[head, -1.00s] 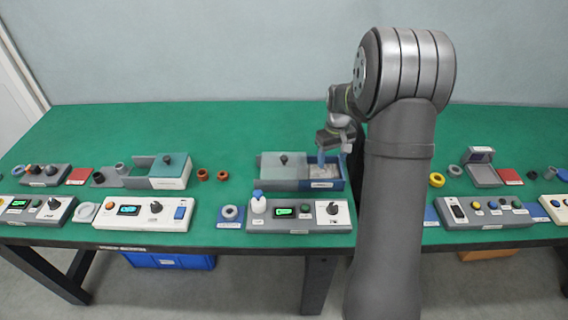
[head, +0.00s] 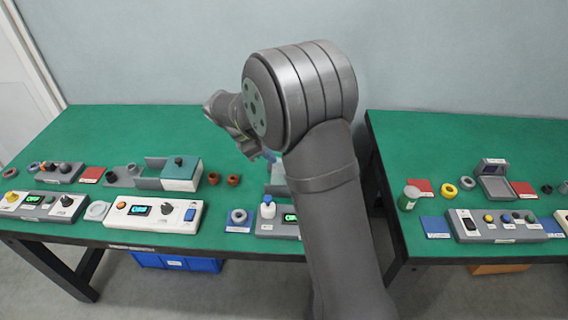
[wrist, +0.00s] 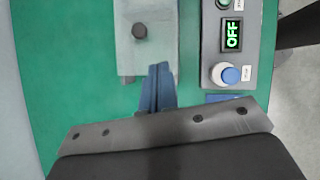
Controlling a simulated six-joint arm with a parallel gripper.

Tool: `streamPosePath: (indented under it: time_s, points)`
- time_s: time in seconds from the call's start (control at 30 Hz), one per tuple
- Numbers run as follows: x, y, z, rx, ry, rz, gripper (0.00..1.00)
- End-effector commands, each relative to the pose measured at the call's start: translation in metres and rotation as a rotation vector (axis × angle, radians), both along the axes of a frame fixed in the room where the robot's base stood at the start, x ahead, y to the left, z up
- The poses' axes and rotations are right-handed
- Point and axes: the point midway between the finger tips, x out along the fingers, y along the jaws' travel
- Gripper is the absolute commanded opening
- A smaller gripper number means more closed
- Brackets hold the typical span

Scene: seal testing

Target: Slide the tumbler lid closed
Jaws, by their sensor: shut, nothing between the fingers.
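The tumbler box has a flat grey-green lid (wrist: 150,55) with a dark round knob (wrist: 139,30) in the wrist view. In the head view only a small pale part of the box (head: 275,188) shows, because my arm covers the rest. My gripper (wrist: 160,68) has its blue fingers shut and empty, with the tips at the lid's near edge in the wrist view, off to one side of the knob. I cannot tell whether they touch the lid. How far the lid is slid is hidden.
In the wrist view a control panel reading OFF (wrist: 232,35) and a blue-capped white bottle (wrist: 228,74) are beside the lid. In the head view, another green-lidded box (head: 180,175) and two brown rings (head: 234,180) lie left. Green table behind the box is clear.

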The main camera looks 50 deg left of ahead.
Motion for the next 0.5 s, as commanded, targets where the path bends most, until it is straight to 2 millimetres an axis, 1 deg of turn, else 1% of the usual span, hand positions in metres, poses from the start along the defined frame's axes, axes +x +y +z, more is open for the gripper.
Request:
streamPosePath:
  time_s: [0.03,0.1,0.2,0.33,0.43,0.5]
  points:
    - [-0.016,0.009,0.006,-0.033,-0.026,0.078,0.0]
    - [-0.031,0.016,0.013,-0.073,-0.056,0.16,0.0]
    - [-0.043,0.023,0.02,-0.111,-0.084,0.232,0.0]
    - [-0.047,0.025,0.02,-0.129,-0.098,0.264,0.0]
    - [-0.04,0.023,0.013,-0.132,-0.097,0.262,0.0]
    - [-0.033,0.02,0.004,-0.131,-0.096,0.261,0.0]
